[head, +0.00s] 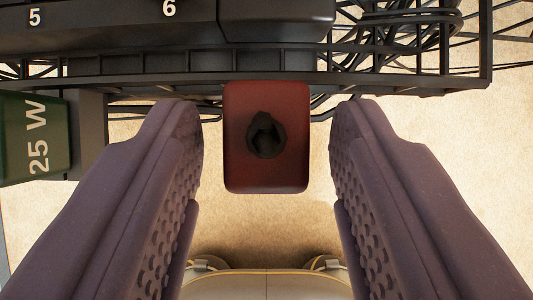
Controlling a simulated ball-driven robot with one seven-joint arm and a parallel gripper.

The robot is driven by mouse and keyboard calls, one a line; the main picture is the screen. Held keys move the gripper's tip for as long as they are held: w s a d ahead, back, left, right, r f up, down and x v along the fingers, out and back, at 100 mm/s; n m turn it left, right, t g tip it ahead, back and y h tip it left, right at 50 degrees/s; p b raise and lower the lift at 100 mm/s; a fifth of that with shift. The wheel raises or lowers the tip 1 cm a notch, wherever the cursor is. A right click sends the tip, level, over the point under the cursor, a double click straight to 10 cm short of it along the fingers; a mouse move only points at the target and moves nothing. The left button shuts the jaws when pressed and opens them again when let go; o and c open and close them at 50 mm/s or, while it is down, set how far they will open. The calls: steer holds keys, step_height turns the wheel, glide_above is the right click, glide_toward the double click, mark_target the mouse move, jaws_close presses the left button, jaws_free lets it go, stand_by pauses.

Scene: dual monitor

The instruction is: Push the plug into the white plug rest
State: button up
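A dark red block with rounded corners (238,172) is in the upper middle of the head view. A black, stub-like piece stands out from its face; it looks like the plug seen from behind, but I cannot be sure. My gripper (267,106) is open, with one purple-grey finger at the left and one at the right. The block appears between the fingertips, with a clear gap on both sides, so neither finger touches it. I cannot identify a white plug rest in this view.
A black rack (180,82) with wire trusses crosses the top, right behind the block. A black cable bundle (412,30) hangs at the upper right. A green box marked "25 W" (36,138) is at the left. Bare beige surface (265,225) shows below the block.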

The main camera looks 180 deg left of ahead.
steer(key=shift+o, duration=0.5)
steer(key=p+v, duration=0.3)
steer(key=v, duration=0.4)
steer(key=shift+s+r, duration=0.25)
steer(key=shift+r, duration=0.1)
steer(key=shift+s, duration=0.1)
